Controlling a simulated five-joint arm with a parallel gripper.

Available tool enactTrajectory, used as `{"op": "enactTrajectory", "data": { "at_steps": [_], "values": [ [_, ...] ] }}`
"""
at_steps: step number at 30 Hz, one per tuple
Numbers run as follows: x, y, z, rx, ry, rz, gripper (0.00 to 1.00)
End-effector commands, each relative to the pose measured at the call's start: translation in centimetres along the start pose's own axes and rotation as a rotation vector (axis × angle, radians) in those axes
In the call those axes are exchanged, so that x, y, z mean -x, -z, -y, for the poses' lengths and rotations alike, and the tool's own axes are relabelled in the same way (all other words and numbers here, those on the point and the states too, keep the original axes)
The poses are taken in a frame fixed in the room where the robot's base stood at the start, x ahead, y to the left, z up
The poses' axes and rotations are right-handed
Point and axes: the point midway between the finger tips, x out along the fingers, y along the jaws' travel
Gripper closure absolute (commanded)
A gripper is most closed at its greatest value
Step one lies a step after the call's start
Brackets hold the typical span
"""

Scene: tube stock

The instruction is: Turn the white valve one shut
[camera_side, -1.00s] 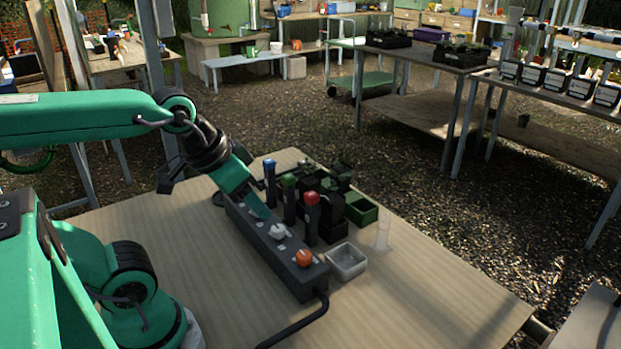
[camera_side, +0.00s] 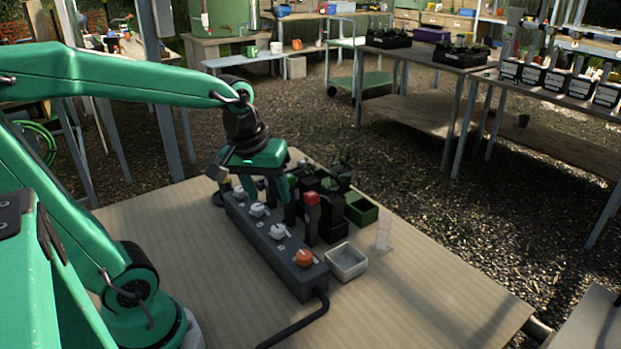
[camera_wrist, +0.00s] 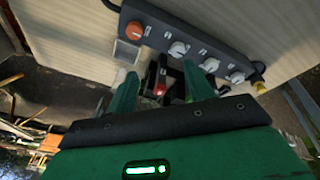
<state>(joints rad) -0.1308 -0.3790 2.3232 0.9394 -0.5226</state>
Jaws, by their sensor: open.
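A dark valve box (camera_side: 262,245) lies on the bench with three white knobs in a row: a far one (camera_side: 239,192), a middle one (camera_side: 257,209) and a near one (camera_side: 278,231). I cannot read which label is one. In the wrist view the white knobs (camera_wrist: 178,48) (camera_wrist: 210,65) (camera_wrist: 237,77) show along the box. My gripper (camera_side: 265,190) hangs above and behind the box's far half, pointing down. It also shows in the wrist view (camera_wrist: 158,76), fingers spread, holding nothing. One fingertip is close to the middle white knob; contact is unclear.
An orange knob (camera_side: 303,257) sits at the box's near end. A red-topped post (camera_side: 311,205) and dark pots stand behind the box; other posts are hidden by my gripper. A white tray (camera_side: 346,262) and a clear vessel (camera_side: 382,236) stand right. The front bench is clear.

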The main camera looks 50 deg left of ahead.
Motion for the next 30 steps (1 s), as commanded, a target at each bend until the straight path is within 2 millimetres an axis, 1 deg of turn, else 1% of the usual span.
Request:
{"op": "enactTrajectory", "data": {
  "at_steps": [1, 9, 15, 21, 30],
  "values": [
    [-0.7, 0.6, 0.2, 0.065, 0.018, 0.023, 0.48],
    [-4.0, 3.5, 1.1, 0.413, 0.111, 0.11, 0.48],
    [-6.3, 5.0, 1.9, 0.619, 0.173, 0.152, 0.48],
    [-7.3, 5.6, 2.3, 0.711, 0.203, 0.167, 0.48],
    [-7.6, 5.6, 2.4, 0.72, 0.205, 0.168, 0.48]
  ]
}}
